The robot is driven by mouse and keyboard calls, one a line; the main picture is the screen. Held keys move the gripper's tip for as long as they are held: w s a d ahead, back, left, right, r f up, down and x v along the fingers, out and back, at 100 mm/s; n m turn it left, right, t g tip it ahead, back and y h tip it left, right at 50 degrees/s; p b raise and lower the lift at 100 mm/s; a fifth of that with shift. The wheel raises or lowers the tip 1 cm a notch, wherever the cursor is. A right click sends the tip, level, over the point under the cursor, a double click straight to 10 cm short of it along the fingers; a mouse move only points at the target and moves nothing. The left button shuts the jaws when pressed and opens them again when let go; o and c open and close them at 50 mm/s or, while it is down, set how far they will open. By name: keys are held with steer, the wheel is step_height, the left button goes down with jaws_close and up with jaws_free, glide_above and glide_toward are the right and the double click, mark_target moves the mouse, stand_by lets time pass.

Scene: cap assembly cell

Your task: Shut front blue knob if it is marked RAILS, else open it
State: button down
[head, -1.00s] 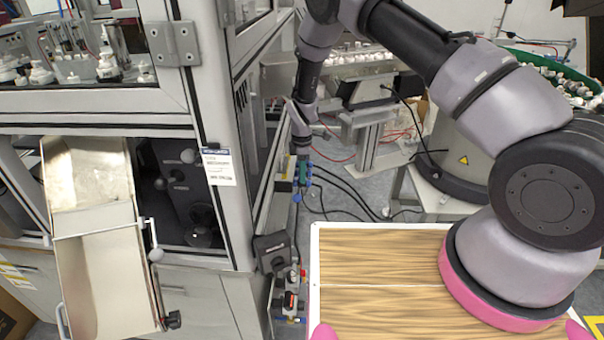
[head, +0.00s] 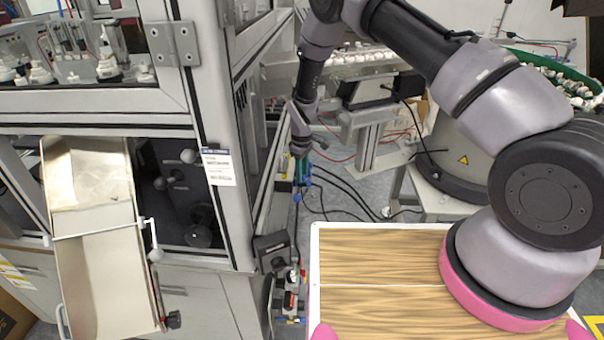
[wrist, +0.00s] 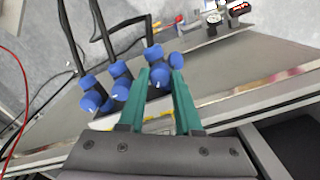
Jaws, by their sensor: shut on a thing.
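Several blue knobs stand in a row in the wrist view, each with a small white mark. My gripper (wrist: 160,74) has green fingers on either side of one blue knob (wrist: 158,75) and is shut on it. Other blue knobs, one at the far left (wrist: 90,100) and one beside it (wrist: 122,88), are free. In the head view my gripper (head: 300,172) is small, low beside the machine frame, and its fingers partly hide the knobs. I cannot read a RAILS mark in any view.
Dark hoses (wrist: 103,30) run from the knobs. A gauge (wrist: 238,8) and red and blue fittings lie beyond them. In the head view the machine's corner post (head: 225,190) stands close left of my gripper, and a wood-topped surface (head: 380,265) is in front.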

steer(key=m, duration=0.5)
steer(key=shift+m, duration=2.5)
steer(key=c, duration=0.6)
jaws_free()
steer(key=shift+a, duration=0.1)
